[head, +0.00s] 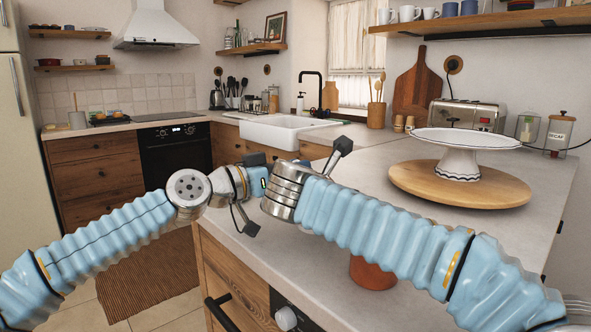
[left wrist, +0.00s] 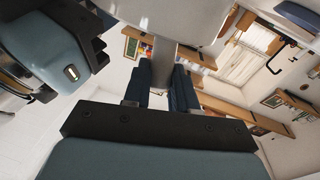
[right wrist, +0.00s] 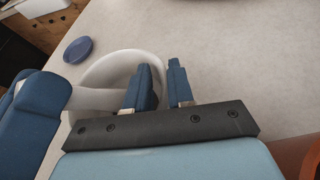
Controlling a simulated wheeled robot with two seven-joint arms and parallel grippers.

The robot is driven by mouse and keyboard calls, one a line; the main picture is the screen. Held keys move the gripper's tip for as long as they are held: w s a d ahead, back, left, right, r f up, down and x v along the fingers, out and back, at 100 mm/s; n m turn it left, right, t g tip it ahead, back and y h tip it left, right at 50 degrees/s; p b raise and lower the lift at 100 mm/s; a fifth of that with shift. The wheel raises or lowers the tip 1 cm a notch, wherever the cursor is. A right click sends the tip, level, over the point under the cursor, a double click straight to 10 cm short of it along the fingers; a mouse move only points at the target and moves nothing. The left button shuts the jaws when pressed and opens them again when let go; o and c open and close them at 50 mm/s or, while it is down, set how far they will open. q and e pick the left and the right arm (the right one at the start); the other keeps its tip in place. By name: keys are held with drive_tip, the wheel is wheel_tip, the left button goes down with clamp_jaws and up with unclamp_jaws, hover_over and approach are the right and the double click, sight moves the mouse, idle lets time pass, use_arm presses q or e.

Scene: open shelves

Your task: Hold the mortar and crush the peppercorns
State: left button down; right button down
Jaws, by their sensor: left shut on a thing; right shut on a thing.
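The mortar (right wrist: 122,64) is a white bowl low over the counter in the right wrist view. My right gripper (right wrist: 160,66) is shut on its rim, one finger inside and one outside. In the head view the right gripper is hidden behind its own wrist. My left gripper (head: 262,184) meets it near the counter's front edge and is shut on the pale pestle (left wrist: 163,68). In the right wrist view the pestle (right wrist: 92,98) reaches sideways over the bowl's edge; its tip is hidden. I see no peppercorns; most of the bowl's inside is covered.
A small dark blue dish (right wrist: 77,49) lies beside the mortar. A terracotta pot (head: 372,273) stands under my right arm. A white cake stand (head: 458,160) on a round wooden board (head: 420,184) stands to the right. The counter (head: 350,178) between is clear.

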use_arm(q)
drive_tip(key=shift+a+f, duration=0.15)
drive_tip(key=shift+a, duration=0.3)
use_arm(e)
drive_tip(key=shift+f, duration=0.25)
use_arm(q)
drive_tip(key=shift+s, duration=0.7)
drive_tip(key=shift+d, duration=0.75)
drive_tip(key=shift+w+a, duration=0.35)
wheel_tip(320, 180, up, 12)
drive_tip(key=a, duration=0.2)
drive_tip(key=shift+s+a+f, duration=0.25)
drive_tip(key=shift+s+a, duration=0.05)
drive_tip(key=shift+s, duration=0.1)
